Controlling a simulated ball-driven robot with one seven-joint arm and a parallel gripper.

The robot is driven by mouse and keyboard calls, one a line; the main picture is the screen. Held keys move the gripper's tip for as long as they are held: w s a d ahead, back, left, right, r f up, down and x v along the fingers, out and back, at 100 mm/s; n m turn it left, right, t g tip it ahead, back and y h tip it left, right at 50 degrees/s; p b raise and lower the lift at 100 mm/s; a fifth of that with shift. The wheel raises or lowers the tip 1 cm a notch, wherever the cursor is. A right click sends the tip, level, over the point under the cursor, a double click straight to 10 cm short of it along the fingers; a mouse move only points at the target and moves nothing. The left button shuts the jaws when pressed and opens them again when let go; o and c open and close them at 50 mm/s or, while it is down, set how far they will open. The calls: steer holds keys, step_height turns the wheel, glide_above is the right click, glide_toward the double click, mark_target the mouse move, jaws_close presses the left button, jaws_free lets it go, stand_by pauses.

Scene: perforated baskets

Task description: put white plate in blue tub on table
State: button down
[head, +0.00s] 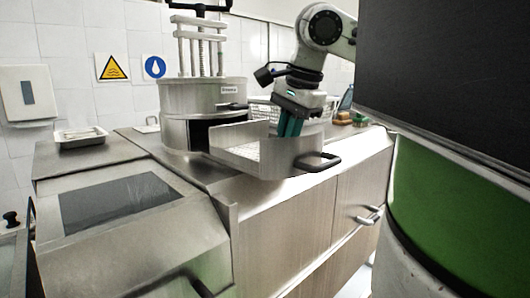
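My gripper (290,128) points down at the end of my arm in the head view. Its teal fingers are over the open metal drawer-like tray (306,150) with a black handle. The fingertips look close together, but I cannot tell whether they are open or shut, or whether they hold anything. I cannot make out a white plate. I cannot make out a blue tub on the table either; the tray's inside is partly hidden by its walls and my gripper.
A metal cylinder machine (205,108) stands left of the tray. A pale perforated basket (262,108) is behind my gripper. Small yellow-brown items (343,118) lie to the right on the counter. A small metal tray (80,138) sits far left. Bare counter (90,158) is at left.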

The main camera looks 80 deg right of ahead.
steer(key=shift+r, duration=0.2)
stand_by(0.4)
step_height(320, 180, up, 8)
steer(key=p, duration=0.7)
stand_by(0.8)
stand_by(0.4)
